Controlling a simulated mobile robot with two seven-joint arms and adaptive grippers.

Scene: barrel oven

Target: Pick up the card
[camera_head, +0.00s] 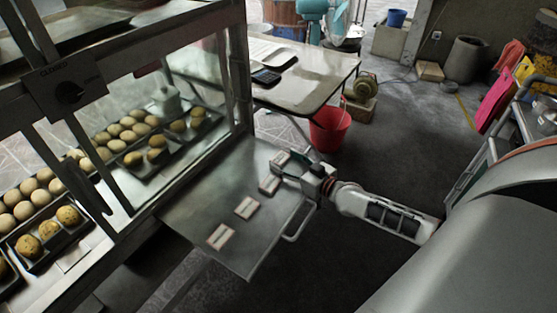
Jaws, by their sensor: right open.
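Several pale cards with thin reddish borders lie in a row on a flat metal shelf (187,211). The nearest card (220,236) and the middle card (246,207) lie clear of my arm. A farther card (268,185) lies just beside my right gripper. My right gripper (283,163) is open, low over the shelf's far right part. Another pale piece shows near its fingers, partly hidden; I cannot tell whether they touch it. My left gripper is not in view.
A glass cabinet with trays of round buns (130,130) borders the shelf on the left. A metal handle (300,222) sticks out at the shelf's right edge. Behind are a table (318,80) and a red bucket (330,130). The shelf's near left part is bare.

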